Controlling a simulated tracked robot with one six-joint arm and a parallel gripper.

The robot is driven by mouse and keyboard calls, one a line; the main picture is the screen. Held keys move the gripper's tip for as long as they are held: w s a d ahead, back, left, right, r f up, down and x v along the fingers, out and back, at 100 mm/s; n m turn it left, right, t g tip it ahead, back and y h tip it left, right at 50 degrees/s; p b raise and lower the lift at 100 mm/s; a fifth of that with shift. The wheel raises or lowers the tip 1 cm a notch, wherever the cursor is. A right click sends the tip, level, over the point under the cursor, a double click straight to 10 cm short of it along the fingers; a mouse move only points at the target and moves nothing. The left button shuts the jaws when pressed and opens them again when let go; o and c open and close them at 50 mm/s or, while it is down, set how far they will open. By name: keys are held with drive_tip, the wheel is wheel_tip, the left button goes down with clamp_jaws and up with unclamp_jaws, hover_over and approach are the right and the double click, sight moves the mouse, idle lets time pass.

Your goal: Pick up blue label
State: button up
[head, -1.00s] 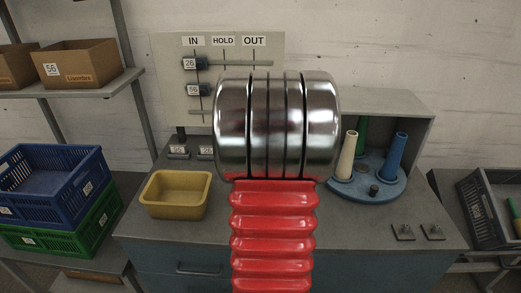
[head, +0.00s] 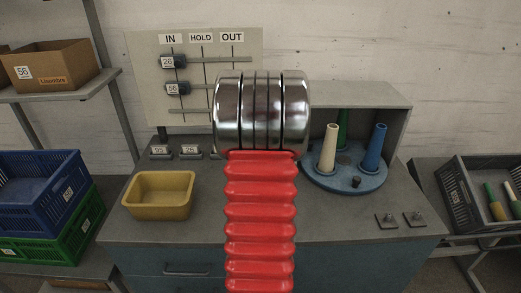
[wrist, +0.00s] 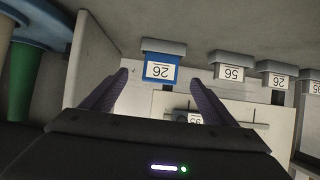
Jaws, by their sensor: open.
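The blue label (wrist: 161,70) shows in the wrist view as a blue-framed card with an upside-down 26, on a grey block. In the head view I cannot see it; my arm covers the middle of the bench. My gripper (wrist: 159,80) is open, with its two dark purple fingers spread to either side of the label's position in the picture. Nothing is held between them. I cannot tell how far the fingertips are from the label. The gripper is hidden behind my arm in the head view.
More white number labels (wrist: 229,73) stand in a row beside the blue one. A board (head: 235,45) with IN, HOLD and OUT sliders stands behind. A yellow bin (head: 160,195) is at left. A blue round stand (head: 345,178) with cones is at right.

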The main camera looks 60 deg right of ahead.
drive_tip(key=shift+x, duration=2.6)
drive_tip(key=shift+x, duration=2.6)
drive_tip(key=shift+r, duration=0.2)
drive_tip(key=shift+c, duration=0.2)
drive_tip(key=c, duration=1.1)
